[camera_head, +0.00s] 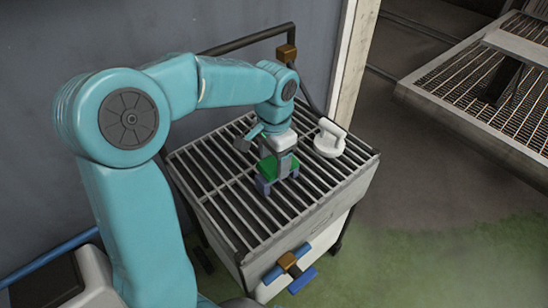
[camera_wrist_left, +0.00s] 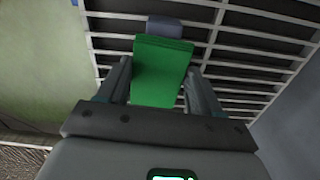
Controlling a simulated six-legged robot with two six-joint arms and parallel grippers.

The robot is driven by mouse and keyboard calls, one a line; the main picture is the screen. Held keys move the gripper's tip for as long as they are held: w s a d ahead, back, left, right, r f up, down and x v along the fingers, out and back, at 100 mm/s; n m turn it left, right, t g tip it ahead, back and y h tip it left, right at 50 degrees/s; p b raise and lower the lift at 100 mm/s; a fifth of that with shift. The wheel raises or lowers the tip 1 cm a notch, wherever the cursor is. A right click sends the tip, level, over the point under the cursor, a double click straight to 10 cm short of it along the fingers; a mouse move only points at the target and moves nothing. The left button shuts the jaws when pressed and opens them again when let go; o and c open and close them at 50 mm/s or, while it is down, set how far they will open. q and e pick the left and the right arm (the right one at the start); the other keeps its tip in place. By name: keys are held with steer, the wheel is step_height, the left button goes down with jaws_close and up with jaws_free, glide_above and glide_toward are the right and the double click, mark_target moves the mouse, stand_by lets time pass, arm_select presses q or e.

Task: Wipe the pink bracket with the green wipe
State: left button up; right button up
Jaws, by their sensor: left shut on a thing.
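The green wipe (camera_head: 268,170) is a green block between the fingers of my left gripper (camera_head: 279,172), which is shut on it. In the left wrist view the wipe (camera_wrist_left: 162,72) fills the space between the two fingers. A blue-grey bracket-like piece (camera_head: 263,187) sits on the slatted top, directly beneath and beside the wipe; its end shows beyond the wipe in the wrist view (camera_wrist_left: 165,28). I cannot tell whether wipe and piece touch. No pink bracket shows; this piece looks blue-grey. My right gripper is not in view.
The cart's slatted metal top (camera_head: 222,190) has open gaps and bare room on the left and front. A white handled object (camera_head: 330,137) stands behind right of the gripper. A dark rail frame (camera_head: 245,41) rises at the back, near a wall. Another grated platform (camera_head: 450,100) lies right.

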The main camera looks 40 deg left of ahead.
arm_select(q)
steer(key=shift+f+b, duration=0.4)
steer(key=shift+f, duration=0.2)
stand_by(0.5)
